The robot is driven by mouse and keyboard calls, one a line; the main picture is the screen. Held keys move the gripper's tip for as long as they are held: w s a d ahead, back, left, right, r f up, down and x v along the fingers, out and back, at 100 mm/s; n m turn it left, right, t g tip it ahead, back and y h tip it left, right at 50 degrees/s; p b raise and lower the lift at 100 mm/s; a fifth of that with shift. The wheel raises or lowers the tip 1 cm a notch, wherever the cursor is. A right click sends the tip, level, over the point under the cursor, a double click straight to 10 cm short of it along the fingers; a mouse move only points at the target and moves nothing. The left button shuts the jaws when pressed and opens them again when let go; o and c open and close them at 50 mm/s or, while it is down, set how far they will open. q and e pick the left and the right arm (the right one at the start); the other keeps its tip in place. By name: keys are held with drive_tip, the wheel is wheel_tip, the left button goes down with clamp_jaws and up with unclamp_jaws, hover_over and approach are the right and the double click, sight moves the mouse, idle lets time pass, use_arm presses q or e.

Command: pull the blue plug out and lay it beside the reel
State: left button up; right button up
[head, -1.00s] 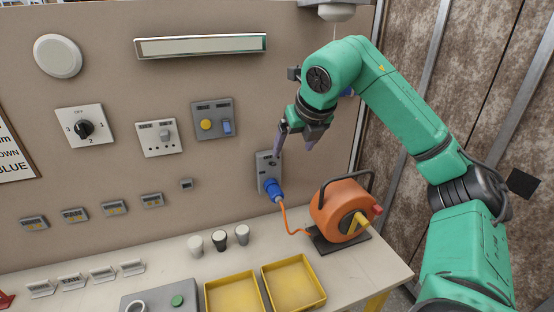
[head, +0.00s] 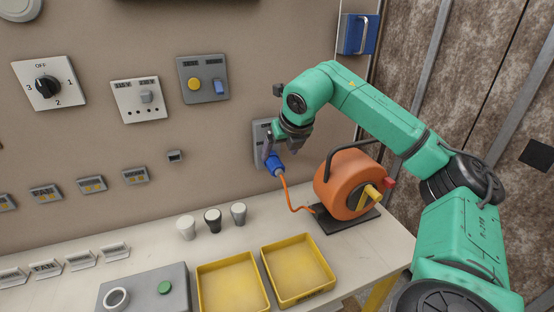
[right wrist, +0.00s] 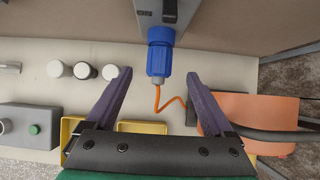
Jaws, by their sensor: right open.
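The blue plug (head: 274,164) sits in the grey wall socket (head: 261,140), with an orange cable running from it down to the orange reel (head: 340,188) on the bench. In the right wrist view the plug (right wrist: 160,55) hangs below the socket (right wrist: 168,12). My right gripper (head: 280,152) is at the socket, close to the plug. In the right wrist view its two dark fingers (right wrist: 157,88) are spread wide, with the plug a little beyond and between their tips. Nothing is held. My left gripper is out of view.
The reel stands on a dark base at the bench's right end. Two yellow trays (head: 264,282) lie in front, and three small knobs (head: 213,221) stand left of the cable. Bare bench shows between the knobs and the reel.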

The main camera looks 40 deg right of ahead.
sight(278, 164)
drive_tip(key=p+x, duration=0.1)
drive_tip(key=x, duration=0.6)
drive_tip(key=shift+w+f, duration=0.1)
drive_tip(key=shift+w, duration=0.05)
clamp_jaws()
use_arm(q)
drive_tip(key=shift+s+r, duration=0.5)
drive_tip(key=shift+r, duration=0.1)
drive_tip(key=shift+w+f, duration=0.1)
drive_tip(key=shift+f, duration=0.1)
use_arm(e)
drive_tip(key=shift+f, duration=0.15)
drive_tip(key=shift+s+a+b, duration=0.15)
drive_tip(key=shift+s+b, duration=0.15)
drive_tip(key=shift+s, duration=0.3)
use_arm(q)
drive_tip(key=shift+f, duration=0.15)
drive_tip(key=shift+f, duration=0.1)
use_arm(e)
drive_tip(key=shift+s, duration=0.1)
